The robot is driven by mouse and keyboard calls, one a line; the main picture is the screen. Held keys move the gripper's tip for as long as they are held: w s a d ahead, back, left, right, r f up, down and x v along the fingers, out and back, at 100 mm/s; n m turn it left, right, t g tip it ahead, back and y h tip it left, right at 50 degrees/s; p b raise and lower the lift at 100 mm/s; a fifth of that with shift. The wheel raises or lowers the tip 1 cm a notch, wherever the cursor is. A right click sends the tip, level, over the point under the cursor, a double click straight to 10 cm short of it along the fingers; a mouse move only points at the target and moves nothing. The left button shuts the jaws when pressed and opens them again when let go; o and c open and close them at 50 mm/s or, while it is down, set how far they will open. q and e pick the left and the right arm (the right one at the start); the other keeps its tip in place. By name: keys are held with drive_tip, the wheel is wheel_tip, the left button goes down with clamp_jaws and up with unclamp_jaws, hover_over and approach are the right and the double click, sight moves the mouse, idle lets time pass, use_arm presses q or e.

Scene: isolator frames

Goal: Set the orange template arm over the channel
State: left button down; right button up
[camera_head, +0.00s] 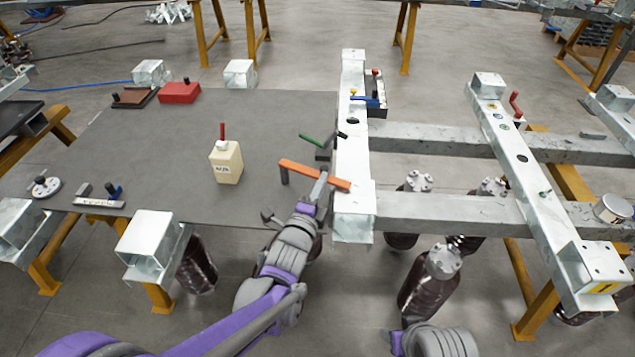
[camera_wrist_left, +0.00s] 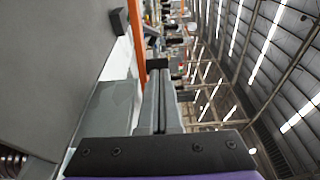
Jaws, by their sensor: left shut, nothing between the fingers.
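The orange template arm (camera_head: 300,168) is a flat bar lying crosswise, with a short downturned end at its left. Its right end overlaps the pale galvanised channel (camera_head: 351,155) in the head view; I cannot tell whether it touches. My left gripper (camera_head: 322,183) is shut and empty, at the near side of the bar and partly in front of it. In the left wrist view the shut fingers (camera_wrist_left: 158,85) point toward the orange bar (camera_wrist_left: 138,45), with a dark piece at their tips. Contact is unclear.
A grey table (camera_head: 150,150) bears a cream bottle (camera_head: 227,162), a red block (camera_head: 179,92) and small tools. A green-handled clamp (camera_head: 312,140) and a blue clamp (camera_head: 368,101) sit by the channel. Grey crossbeams (camera_head: 440,210) and dark insulators (camera_head: 430,285) fill the right.

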use_arm(q)
drive_tip(key=shift+s+d+p+x, duration=0.1)
drive_tip(key=shift+d+p+x, duration=0.1)
drive_tip(key=shift+p+x, duration=0.45)
drive_tip(key=shift+s+d+p+x, duration=0.1)
drive_tip(key=shift+d+p+x, duration=0.1)
drive_tip(key=shift+x, duration=0.9)
drive_tip(key=shift+s+d+p+x, duration=0.15)
drive_tip(key=shift+p+x, duration=0.3)
drive_tip(key=shift+x, duration=0.4)
use_arm(e)
drive_tip(key=shift+r, duration=1.6)
use_arm(q)
drive_tip(key=shift+w, duration=0.2)
